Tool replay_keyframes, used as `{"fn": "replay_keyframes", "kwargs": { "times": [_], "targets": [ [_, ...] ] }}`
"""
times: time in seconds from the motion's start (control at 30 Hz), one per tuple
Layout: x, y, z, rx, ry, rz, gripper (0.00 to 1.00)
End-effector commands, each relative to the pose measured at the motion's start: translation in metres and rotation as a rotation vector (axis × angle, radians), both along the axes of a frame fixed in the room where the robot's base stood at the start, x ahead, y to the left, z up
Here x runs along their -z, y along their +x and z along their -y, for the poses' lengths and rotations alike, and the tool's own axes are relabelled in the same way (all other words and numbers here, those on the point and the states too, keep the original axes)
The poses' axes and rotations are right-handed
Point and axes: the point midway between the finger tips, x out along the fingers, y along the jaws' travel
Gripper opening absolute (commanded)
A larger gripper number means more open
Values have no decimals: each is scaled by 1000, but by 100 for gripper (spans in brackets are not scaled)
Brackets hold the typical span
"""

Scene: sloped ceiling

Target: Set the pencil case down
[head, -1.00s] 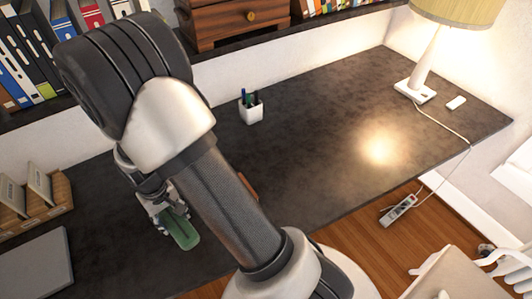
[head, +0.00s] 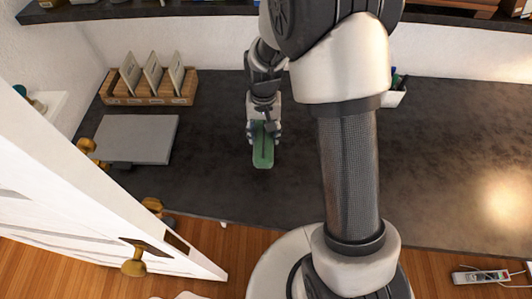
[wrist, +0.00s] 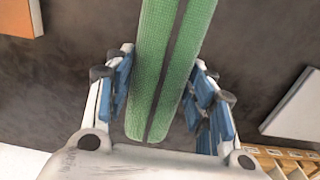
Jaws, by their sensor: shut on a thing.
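The pencil case (head: 263,152) is green with a dark zip line along its middle. In the head view it is in my gripper (head: 263,132), over the dark desk (head: 215,185). In the wrist view the pencil case (wrist: 168,60) lies between the blue-padded fingers of my gripper (wrist: 165,95), which are shut on it. The dark desk surface shows behind it. I cannot tell whether the case touches the desk or is held just above it.
A grey flat slab, perhaps a closed laptop (head: 135,138), lies at the left. A wooden file holder (head: 150,88) stands behind it. A white pen cup (head: 394,95) is partly hidden by my arm. A white door (head: 100,225) is at lower left. Desk around the case is bare.

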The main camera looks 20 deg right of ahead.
Motion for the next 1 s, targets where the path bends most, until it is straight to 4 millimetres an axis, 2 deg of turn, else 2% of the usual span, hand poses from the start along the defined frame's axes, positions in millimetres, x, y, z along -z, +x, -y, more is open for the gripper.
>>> {"fn": "replay_keyframes", "kwargs": {
  "times": [0.03, 0.2, 0.47, 0.7, 1.0],
  "targets": [
    [18, -1, 0, 0, 0, -4, 22],
    [51, -1, 0, 0, 0, -2, 22],
    [70, 0, 0, 0, 0, 0, 22],
    [104, 0, 0, 0, 0, -1, 22],
    [105, 0, 0, 0, 0, 1, 22]
  ]
}}
